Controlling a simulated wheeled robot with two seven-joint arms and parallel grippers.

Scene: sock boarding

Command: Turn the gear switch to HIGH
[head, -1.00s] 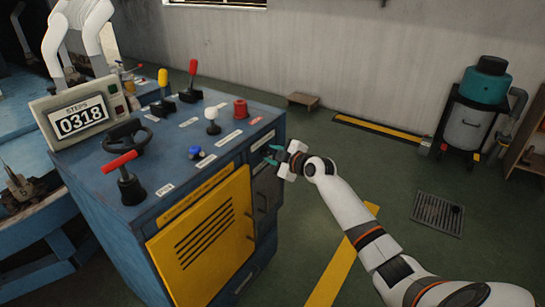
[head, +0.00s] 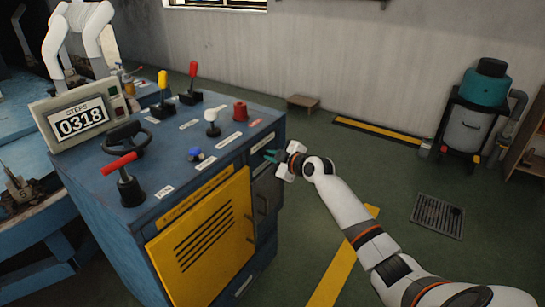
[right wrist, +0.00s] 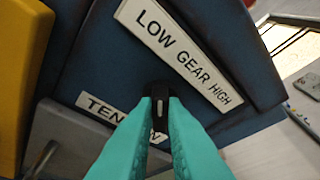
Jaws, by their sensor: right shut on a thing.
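The gear switch (right wrist: 160,92) is a small black lever on the blue side face of the console. In the right wrist view it stands between the teal fingertips of my right gripper (right wrist: 160,108), which are shut on it. The label LOW GEAR HIGH (right wrist: 180,55) runs beside it, with LOW at upper left and HIGH at lower right. In the head view my right gripper (head: 272,156) is at the console's right side and hides the switch. The exact switch setting is hard to tell. My left gripper is not in view.
The console top (head: 180,150) carries a red-handled lever (head: 125,178), a white knob (head: 212,123), a red button (head: 240,110) and a display (head: 82,121) reading 0318. A yellow vented door (head: 205,235) is on its front. A drawer label partly reading TEN (right wrist: 100,103) sits below the switch.

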